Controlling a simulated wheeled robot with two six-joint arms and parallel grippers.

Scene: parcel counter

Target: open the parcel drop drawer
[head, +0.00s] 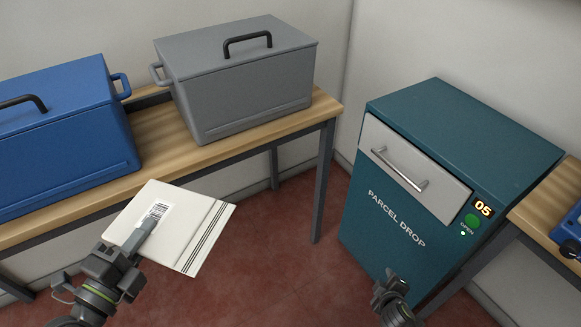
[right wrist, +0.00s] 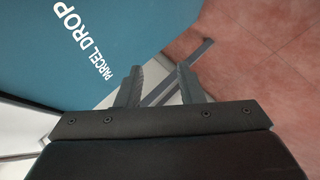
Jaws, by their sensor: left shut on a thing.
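The teal parcel drop cabinet (head: 385,225) stands at the right in the head view. Its light grey drawer (head: 412,172) is near the top, with a metal bar handle (head: 400,170) across its front. The drawer front looks closed. My left gripper (head: 136,238) is shut on a white parcel (head: 190,237) with a barcode label and dark stripes, held up over the floor. My right gripper (head: 391,284) is low in front of the cabinet, below the drawer and apart from the handle. In the right wrist view its fingers (right wrist: 158,86) are spread with nothing between them.
A green button (head: 472,220) and a display reading 05 (head: 482,208) sit beside the drawer. A wooden table (head: 170,130) at the left bears a blue box (head: 65,130) and a grey box (head: 240,90). Another table (head: 555,210) stands at the right. Red floor (head: 290,270) lies open between.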

